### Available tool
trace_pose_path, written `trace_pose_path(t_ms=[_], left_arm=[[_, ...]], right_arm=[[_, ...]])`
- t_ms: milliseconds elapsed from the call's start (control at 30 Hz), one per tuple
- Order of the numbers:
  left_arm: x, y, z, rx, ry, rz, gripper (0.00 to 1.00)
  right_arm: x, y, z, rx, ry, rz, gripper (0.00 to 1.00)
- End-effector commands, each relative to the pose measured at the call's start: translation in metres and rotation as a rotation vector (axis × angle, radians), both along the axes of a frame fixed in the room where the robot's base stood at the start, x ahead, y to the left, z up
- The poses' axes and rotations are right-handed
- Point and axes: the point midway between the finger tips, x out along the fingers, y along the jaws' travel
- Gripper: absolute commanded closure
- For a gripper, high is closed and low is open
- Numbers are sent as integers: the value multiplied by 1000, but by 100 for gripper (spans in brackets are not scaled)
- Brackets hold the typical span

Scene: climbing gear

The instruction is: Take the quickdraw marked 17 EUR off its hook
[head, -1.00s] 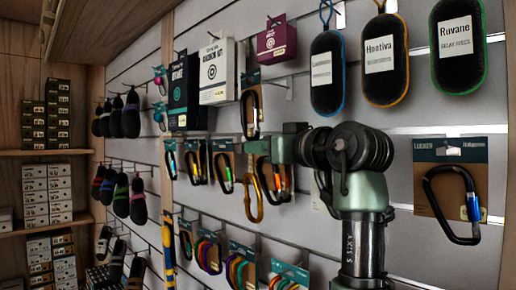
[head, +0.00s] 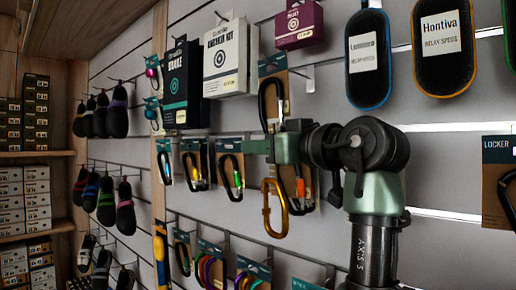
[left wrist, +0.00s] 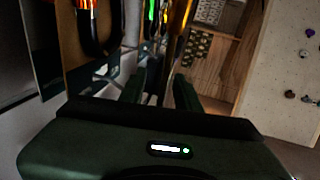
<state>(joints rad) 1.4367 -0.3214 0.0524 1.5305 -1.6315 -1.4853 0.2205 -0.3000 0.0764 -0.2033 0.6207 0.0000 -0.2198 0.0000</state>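A quickdraw hangs in front of the slatted wall, with a black upper carabiner (head: 272,103) and a gold lower carabiner (head: 273,222). My left gripper (head: 252,147) reaches across its middle from the right and hides the sling. In the left wrist view, the two dark green fingers (left wrist: 162,88) stand apart with a thin dark strip between them. Gold metal (left wrist: 178,35) shows just beyond. The fingers look open around the strip; contact is not clear. I cannot read a 17 EUR mark. My right gripper is not in view.
Carded carabiners (head: 230,172) hang close to the left and behind. A white box (head: 226,62) and a maroon box (head: 299,25) are above. A black pouch (head: 368,60) hangs upper right.

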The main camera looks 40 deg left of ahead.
Motion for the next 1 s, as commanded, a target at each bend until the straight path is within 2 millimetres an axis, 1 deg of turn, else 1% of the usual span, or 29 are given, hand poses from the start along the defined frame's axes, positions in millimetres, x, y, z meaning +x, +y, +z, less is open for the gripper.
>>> trace_pose_path(t_ms=[67, 100, 167, 200, 233, 467, 833, 1000], left_arm=[[0, 0, 0, 0, 0, -1, 67], [0, 0, 0, 0, 0, -1, 70], [0, 0, 0, 0, 0, -1, 87], [0, 0, 0, 0, 0, -1, 98], [0, 0, 0, 0, 0, -1, 100], [0, 0, -1, -2, 1, 0, 100], [0, 1, -2, -5, 2, 1, 100], [1, 1, -2, -6, 3, 1, 100]], right_arm=[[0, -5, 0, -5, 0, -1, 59], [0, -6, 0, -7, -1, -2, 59], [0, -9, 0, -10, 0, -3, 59], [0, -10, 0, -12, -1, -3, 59], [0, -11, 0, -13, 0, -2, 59], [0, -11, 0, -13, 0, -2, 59], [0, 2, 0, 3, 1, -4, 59], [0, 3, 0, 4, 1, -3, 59]])
